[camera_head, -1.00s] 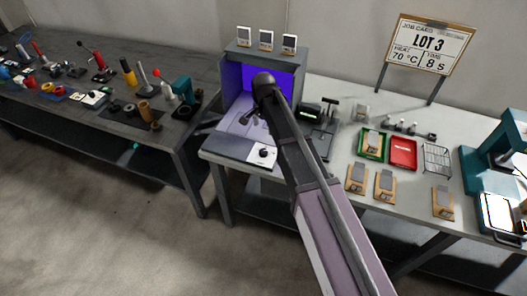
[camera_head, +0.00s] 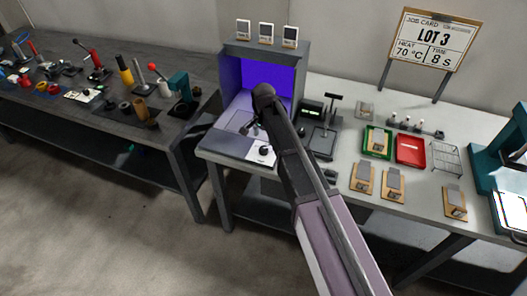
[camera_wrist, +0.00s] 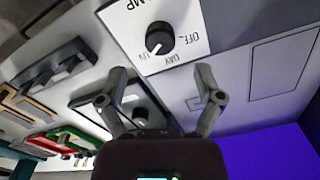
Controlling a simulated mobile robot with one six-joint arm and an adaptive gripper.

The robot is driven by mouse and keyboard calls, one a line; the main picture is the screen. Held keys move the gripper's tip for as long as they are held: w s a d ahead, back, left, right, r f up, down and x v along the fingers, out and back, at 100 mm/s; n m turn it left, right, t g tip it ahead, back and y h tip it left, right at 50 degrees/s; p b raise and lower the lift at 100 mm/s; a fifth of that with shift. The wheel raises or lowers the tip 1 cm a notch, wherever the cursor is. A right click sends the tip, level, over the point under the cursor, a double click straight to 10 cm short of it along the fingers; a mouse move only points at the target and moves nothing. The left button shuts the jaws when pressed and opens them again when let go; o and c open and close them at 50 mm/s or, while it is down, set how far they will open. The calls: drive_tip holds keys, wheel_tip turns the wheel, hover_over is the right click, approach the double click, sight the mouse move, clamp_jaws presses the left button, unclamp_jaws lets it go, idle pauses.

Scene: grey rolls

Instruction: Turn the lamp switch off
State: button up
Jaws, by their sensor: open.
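The lamp switch is a black round knob (camera_wrist: 158,38) on a white plate (camera_wrist: 185,18) marked OFF, DAY and UV. In the wrist view its pale mark appears to point toward UV. In the head view the knob (camera_head: 264,150) sits on the front ledge of the light booth (camera_head: 233,143), whose inside glows violet-blue. My gripper (camera_wrist: 160,82) is open and empty, its fingers spread either side of the picture's middle. The knob shows beyond the fingertips, apart from them. In the head view my gripper (camera_head: 251,128) is over the booth floor, just behind the knob, partly hidden by my arm.
A black device with a small display (camera_head: 311,111) and a stand (camera_head: 326,130) are right of the booth. Green (camera_head: 366,146) and red (camera_head: 410,150) trays and a wire rack (camera_head: 446,158) lie farther right. A dark bench (camera_head: 60,112) with tools stands left.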

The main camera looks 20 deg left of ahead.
sight(263, 148)
drive_tip(key=shift+f+b, duration=2.35)
drive_tip(key=shift+f, duration=0.35)
drive_tip(key=c, duration=1.2)
